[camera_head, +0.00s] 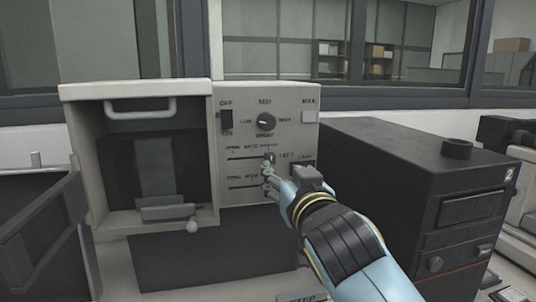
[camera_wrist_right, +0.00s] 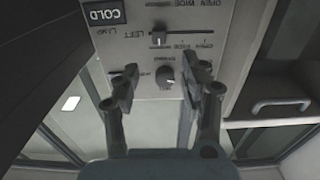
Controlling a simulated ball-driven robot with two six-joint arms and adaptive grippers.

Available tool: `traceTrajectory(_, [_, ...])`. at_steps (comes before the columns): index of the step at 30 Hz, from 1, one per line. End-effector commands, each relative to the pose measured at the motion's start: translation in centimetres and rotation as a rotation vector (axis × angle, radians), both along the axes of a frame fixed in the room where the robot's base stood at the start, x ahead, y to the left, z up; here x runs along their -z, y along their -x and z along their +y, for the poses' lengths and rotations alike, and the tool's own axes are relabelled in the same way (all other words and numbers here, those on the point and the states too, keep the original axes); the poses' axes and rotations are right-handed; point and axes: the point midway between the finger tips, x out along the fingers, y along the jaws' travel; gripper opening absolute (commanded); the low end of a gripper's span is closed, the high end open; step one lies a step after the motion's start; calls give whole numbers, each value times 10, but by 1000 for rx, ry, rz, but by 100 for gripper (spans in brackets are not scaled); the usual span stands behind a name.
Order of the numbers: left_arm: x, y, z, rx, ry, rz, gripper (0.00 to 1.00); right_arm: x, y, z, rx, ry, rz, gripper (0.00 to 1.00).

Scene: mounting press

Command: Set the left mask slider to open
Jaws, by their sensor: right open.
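The left mask slider (camera_head: 269,157) is a small knob at the right end of the upper slot on the light grey control panel (camera_head: 305,133), beside the word LEFT and away from the open label. In the right wrist view the slider knob (camera_wrist_right: 158,38) stands at the LEFT end of its slot. My right gripper (camera_head: 270,174) is in front of the panel, just below the upper slot. The right wrist view shows its two fingers (camera_wrist_right: 165,88) apart and empty, with a round dial between them in the picture. The lower slot's knob is hidden behind my gripper. My left gripper is out of view.
A round dial (camera_head: 266,121) and a dark switch (camera_head: 226,122) sit above the sliders. An open chamber (camera_head: 78,150) is left of the panel, with its dark door (camera_head: 35,225) swung out. A black box-shaped machine (camera_head: 425,180) stands close on the right.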

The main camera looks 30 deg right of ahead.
Motion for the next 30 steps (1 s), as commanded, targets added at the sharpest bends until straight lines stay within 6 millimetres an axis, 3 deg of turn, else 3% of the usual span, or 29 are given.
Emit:
traceTrajectory(9, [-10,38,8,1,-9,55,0,-2,-57,-15,0,4,2,44])
traceTrajectory(15, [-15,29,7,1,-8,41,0,-1,-87,-23,0,1,2,44])
traceTrajectory(21, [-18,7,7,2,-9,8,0,0,-98,-26,0,0,2,44])
traceTrajectory(28, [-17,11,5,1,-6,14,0,1,-98,-26,0,0,3,44])
traceTrajectory(30, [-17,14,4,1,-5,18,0,1,-98,-26,0,0,3,35])
